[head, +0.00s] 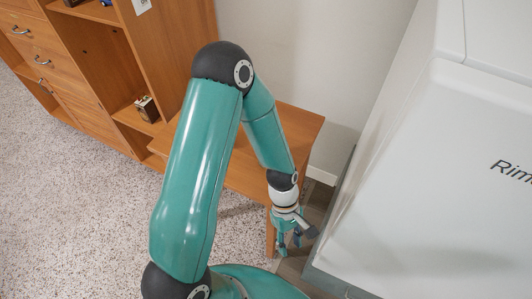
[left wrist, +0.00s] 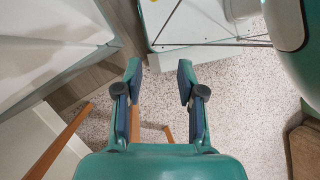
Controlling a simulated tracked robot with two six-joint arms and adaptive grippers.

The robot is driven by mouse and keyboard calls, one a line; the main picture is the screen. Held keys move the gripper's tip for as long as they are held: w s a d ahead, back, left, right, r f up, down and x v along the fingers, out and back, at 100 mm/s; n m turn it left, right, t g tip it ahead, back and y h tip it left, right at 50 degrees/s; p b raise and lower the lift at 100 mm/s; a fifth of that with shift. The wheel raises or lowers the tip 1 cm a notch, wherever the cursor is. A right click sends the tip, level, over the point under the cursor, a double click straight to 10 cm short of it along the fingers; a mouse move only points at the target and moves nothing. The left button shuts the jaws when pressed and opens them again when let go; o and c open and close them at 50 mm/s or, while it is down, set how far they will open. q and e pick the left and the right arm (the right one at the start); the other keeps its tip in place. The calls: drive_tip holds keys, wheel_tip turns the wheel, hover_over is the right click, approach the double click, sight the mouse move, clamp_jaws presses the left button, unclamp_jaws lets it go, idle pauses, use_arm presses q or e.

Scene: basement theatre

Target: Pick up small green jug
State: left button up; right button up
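I see no small green jug in either view. My left gripper (head: 292,232) hangs low in the head view, beside the front right corner of a small wooden table and close to a large white unit. In the left wrist view the left gripper (left wrist: 159,70) has its two fingers spread apart. My left arm hides part of the table and of the shelving. My right gripper is in neither view.
The wooden table (head: 295,125) stands against the wall, its visible top bare. The white unit (head: 430,180) fills the right side, leaving a narrow gap. A wooden cabinet (head: 60,60) at left holds a small brown box (head: 147,108). Speckled floor (head: 70,210) is clear at lower left.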

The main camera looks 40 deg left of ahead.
use_arm(q)
drive_tip(key=w+a+r+n+t+y+b, duration=0.1)
drive_tip(key=w+a+r+n+t+b, duration=0.15)
drive_tip(key=a+r+n, duration=0.6)
drive_tip(key=w+a+r+n+t+y+b, duration=0.15)
drive_tip(key=a+r+n+t, duration=0.25)
drive_tip(key=a+r, duration=0.9)
drive_tip(key=shift+h, duration=0.25)
drive_tip(key=shift+d+b+x, duration=0.15)
drive_tip(key=shift+b+x, duration=0.55)
drive_tip(key=shift+x, duration=3.15)
drive_tip(key=shift+d+b+x, duration=0.15)
drive_tip(key=shift+b+x, duration=0.55)
drive_tip(key=shift+x, duration=3.1)
drive_tip(key=shift+r, duration=0.1)
clamp_jaws()
